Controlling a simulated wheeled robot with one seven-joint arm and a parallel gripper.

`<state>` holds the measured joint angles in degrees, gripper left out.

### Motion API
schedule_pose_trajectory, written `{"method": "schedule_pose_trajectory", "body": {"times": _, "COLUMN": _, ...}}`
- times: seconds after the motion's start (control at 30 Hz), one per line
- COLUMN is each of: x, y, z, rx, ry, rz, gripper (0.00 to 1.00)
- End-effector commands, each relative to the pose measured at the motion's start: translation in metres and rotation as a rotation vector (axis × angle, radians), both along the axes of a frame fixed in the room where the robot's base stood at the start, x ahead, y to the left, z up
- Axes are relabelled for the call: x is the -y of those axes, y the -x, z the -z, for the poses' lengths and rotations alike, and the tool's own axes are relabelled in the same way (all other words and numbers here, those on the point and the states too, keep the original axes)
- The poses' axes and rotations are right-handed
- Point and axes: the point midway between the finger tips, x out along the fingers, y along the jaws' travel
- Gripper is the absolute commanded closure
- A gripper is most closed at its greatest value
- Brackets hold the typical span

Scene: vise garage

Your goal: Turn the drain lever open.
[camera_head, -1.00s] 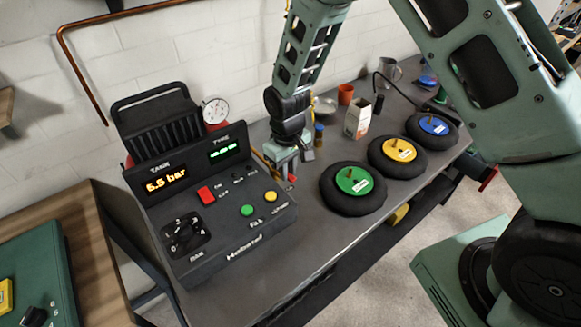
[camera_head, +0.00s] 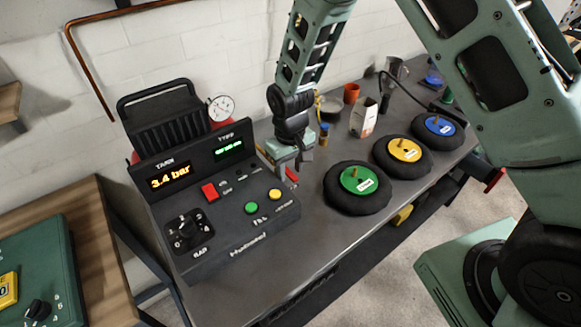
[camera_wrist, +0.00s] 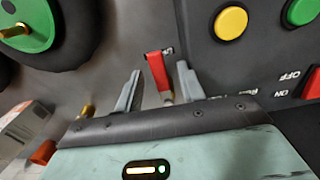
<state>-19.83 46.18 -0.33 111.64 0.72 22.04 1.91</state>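The red drain lever (camera_wrist: 156,72) shows in the wrist view between my gripper's two fingers, with a small gap visible on each side. It also shows as a small red piece (camera_head: 291,174) beside the console's right side in the head view, partly hidden by my gripper (camera_head: 291,163). My gripper (camera_wrist: 158,88) is open, its fingers astride the lever and pointing toward it. Whether either finger touches the lever is unclear. The black console (camera_head: 220,205) has an orange tank display (camera_head: 171,177) reading 3.4 bar.
The console has a red switch (camera_head: 209,191), a green button (camera_head: 251,208), a yellow button (camera_head: 275,194) and a black knob (camera_head: 187,231). A green-hubbed tyre (camera_head: 357,189) lies right of my gripper, with yellow-hubbed (camera_head: 403,154) and blue-hubbed (camera_head: 438,130) tyres beyond. A carton (camera_head: 363,118) stands behind.

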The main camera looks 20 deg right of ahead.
Motion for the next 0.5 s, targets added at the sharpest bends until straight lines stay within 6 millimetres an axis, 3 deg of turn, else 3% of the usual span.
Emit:
{"method": "schedule_pose_trajectory", "body": {"times": 0.27, "x": 0.0, "y": 0.0, "z": -0.004, "rx": 0.0, "ry": 0.0, "rz": -0.001, "gripper": 0.61}}
{"method": "schedule_pose_trajectory", "body": {"times": 0.5, "x": 0.0, "y": -0.001, "z": -0.045, "rx": 0.005, "ry": -0.001, "rz": -0.001, "gripper": 0.61}}
